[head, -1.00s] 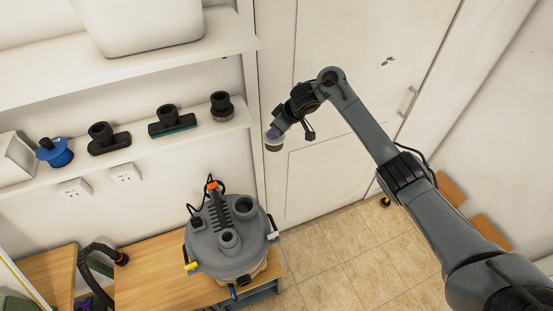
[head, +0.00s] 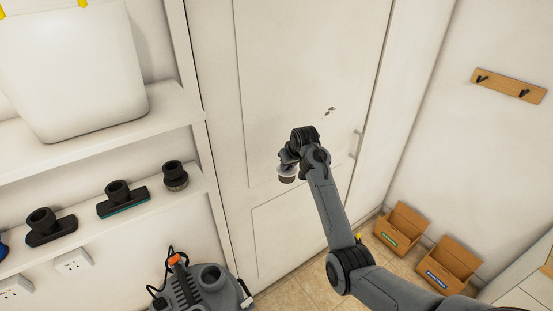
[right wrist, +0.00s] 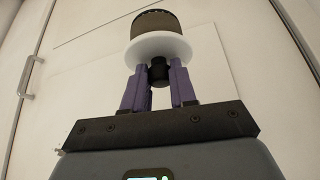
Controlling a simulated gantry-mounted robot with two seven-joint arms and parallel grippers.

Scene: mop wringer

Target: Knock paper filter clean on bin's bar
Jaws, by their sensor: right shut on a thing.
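My right gripper (head: 289,164) is raised in front of the white door in the head view. In the right wrist view, its purple fingers (right wrist: 158,75) are shut on the black knob of the paper filter (right wrist: 155,25). The filter has a white flange and a dark grey-brown cylinder, pointing away from the gripper. In the head view the filter (head: 287,178) shows small, below the gripper and in the air. I cannot make out a bin with a bar. My left gripper is not in view.
A grey vacuum head (head: 200,291) stands at the bottom. The shelf (head: 196,184) at left holds several black nozzles; a white container (head: 75,75) sits above. Two cardboard boxes (head: 401,228) (head: 447,262) lie on the floor at right. A hook rack (head: 508,86) is on the right wall.

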